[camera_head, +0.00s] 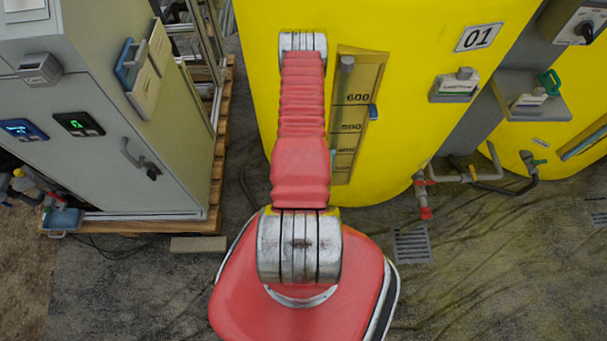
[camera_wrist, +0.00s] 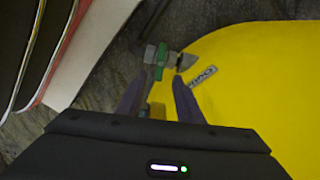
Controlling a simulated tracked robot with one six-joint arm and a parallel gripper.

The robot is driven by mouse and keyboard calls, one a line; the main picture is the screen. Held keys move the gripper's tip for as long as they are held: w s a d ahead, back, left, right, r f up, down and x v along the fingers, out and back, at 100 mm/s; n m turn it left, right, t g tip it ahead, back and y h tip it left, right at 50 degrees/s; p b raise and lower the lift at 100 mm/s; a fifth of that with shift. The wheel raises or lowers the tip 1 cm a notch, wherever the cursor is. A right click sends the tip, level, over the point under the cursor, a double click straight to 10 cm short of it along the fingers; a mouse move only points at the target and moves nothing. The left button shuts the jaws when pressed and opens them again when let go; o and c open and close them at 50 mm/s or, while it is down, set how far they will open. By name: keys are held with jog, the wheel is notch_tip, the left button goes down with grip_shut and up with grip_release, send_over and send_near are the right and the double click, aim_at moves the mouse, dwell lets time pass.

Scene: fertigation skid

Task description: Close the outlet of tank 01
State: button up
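Yellow tank 01 (camera_head: 400,100) stands ahead in the head view, with a "01" plate (camera_head: 479,37) high on it. In the wrist view a green valve handle (camera_wrist: 161,58) sits on a grey fitting beside a yellow tank wall (camera_wrist: 265,75). The handle appears to lie across the fitting's line. A small white label (camera_wrist: 203,76) is on the wall next to it; its lettering is unreadable. My gripper (camera_wrist: 163,83) is open, its two dark fingers apart, with the handle just beyond the fingertips and between them. The head view hides my gripper and this valve behind my arm.
A grey cabinet (camera_head: 95,120) on a wooden pallet stands at left. Pipework with a red valve (camera_head: 425,213) is right of tank 01's front. A second yellow tank (camera_head: 575,110) has another green handle (camera_head: 538,162). A floor grate (camera_head: 411,245) lies in open floor at right.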

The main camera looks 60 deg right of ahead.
jog(key=shift+r, duration=1.85)
jog(key=shift+c, duration=0.4)
